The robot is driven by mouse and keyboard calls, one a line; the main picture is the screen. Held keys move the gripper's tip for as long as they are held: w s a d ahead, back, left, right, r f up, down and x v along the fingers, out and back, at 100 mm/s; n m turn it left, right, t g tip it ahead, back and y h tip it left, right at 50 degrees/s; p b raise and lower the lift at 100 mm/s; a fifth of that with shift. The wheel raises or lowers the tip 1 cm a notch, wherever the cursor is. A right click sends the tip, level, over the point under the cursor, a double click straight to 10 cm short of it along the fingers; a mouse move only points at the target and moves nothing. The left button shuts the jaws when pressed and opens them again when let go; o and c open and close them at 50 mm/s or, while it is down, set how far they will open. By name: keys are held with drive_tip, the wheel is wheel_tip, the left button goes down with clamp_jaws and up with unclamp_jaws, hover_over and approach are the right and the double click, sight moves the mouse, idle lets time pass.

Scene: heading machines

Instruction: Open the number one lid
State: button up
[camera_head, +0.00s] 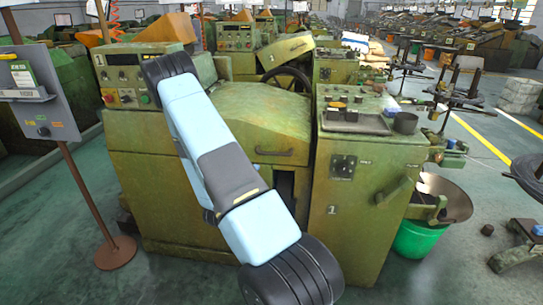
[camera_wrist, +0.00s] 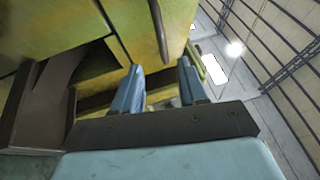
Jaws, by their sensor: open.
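The number one machine (camera_head: 330,235) is green and worn, with a white "1" on its right cabinet. Its broad curved lid (camera_head: 262,118) is down at the middle, with a bar handle (camera_head: 272,152) on its front edge. My blue arm crosses in front of the machine and covers part of it. My gripper is hidden in the head view. In the wrist view my gripper (camera_wrist: 160,88) is open, its two blue fingers apart with nothing held between them. A yellow-green panel (camera_wrist: 180,20) and a curved bar (camera_wrist: 158,30) show beyond the fingers; I cannot tell whether they touch.
A grey panel on a post (camera_head: 45,95) stands at the left. A control box (camera_head: 122,75) with buttons and a black handwheel (camera_head: 287,80) are near the lid. A green bucket (camera_head: 415,240) is under a metal pan at the right. Green floor is free at the front left.

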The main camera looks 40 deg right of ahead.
sight(273, 154)
drive_tip(key=x, duration=1.3)
drive_tip(key=shift+d+r, duration=0.2)
drive_tip(key=shift+d, duration=0.2)
drive_tip(key=shift+c, duration=0.2)
clamp_jaws()
